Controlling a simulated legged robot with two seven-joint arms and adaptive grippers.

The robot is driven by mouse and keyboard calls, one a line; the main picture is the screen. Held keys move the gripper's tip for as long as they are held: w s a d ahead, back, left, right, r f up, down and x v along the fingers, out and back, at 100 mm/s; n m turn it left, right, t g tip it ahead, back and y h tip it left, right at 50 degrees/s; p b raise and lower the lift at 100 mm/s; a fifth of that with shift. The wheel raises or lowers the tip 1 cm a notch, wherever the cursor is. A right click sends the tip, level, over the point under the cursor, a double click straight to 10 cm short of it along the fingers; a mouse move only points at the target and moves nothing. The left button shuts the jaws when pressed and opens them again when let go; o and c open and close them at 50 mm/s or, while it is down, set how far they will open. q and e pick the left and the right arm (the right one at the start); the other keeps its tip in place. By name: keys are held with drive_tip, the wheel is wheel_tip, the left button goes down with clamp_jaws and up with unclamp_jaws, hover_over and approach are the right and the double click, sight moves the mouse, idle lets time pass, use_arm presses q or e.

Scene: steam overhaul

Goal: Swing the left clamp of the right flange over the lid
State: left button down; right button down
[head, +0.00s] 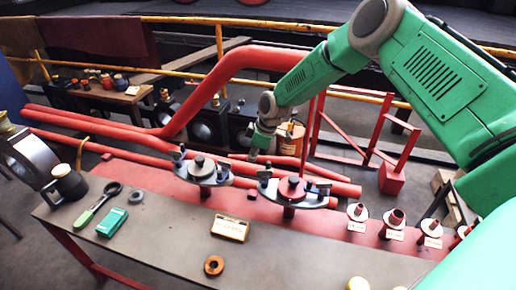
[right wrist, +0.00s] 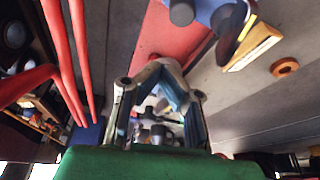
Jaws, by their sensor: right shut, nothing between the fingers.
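The right flange (head: 308,201) stands on the red bench top, with a reddish round lid (head: 291,187) at its middle. Its left clamp (head: 265,175) is a dark piece at the left end of the flange; whether it lies over the lid is too small to tell. A right clamp (head: 322,188) shows at the other end. My right gripper (head: 254,154) is shut and empty, behind and a little left of the left clamp, apart from it. In the right wrist view the fingers (right wrist: 158,64) meet, and part of a flange (right wrist: 205,10) shows at the top edge. My left gripper is not in view.
The left flange (head: 202,172) stands close by on the left. Red pipes (head: 225,75) run behind the bench. A yellow-edged box (head: 230,228) and a copper ring (head: 214,265) lie in front. Several small flanged stubs (head: 394,222) stand right. The grey front surface is mostly clear.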

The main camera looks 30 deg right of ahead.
drive_tip(key=s+d, duration=0.1)
drive_tip(key=s+d+f, duration=0.1)
drive_tip(key=d, duration=0.1)
drive_tip(key=shift+s+f, duration=0.15)
drive_tip(key=shift+f, duration=0.05)
drive_tip(key=shift+a+r, duration=0.1)
drive_tip(key=shift+a, duration=0.05)
drive_tip(key=shift+p, duration=0.35)
